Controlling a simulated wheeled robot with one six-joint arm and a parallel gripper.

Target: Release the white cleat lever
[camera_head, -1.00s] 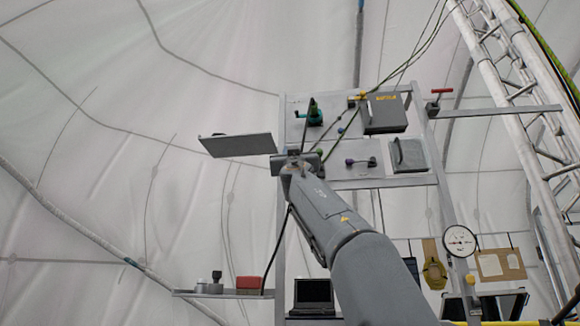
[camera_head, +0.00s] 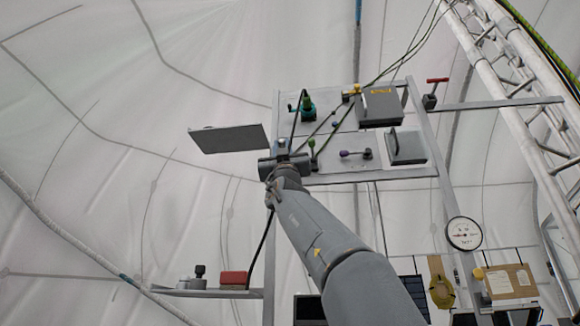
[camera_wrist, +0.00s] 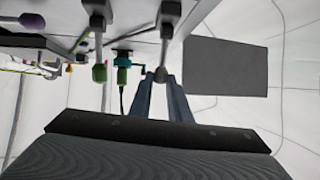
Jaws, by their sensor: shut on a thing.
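The white cleat lever (camera_wrist: 161,74) hangs down in the upper middle of the wrist view, with a pale knob at its end. My gripper (camera_wrist: 161,79) reaches up to this knob, one finger on each side, and is shut on it. In the head view my gripper (camera_head: 284,150) is at the lower left part of the grey panel (camera_head: 335,168). There the arm's end hides the white lever. A green-knobbed lever (camera_wrist: 100,73) hangs just left of it in the wrist view, apart from my fingers.
A purple-knobbed lever (camera_head: 345,153) and a teal winch (camera_head: 308,108) are on the panel. A flat grey plate (camera_head: 229,139) stands out left of my gripper. Ropes run up from the panel. A shelf (camera_head: 210,293) with a red block (camera_head: 233,279) is lower left.

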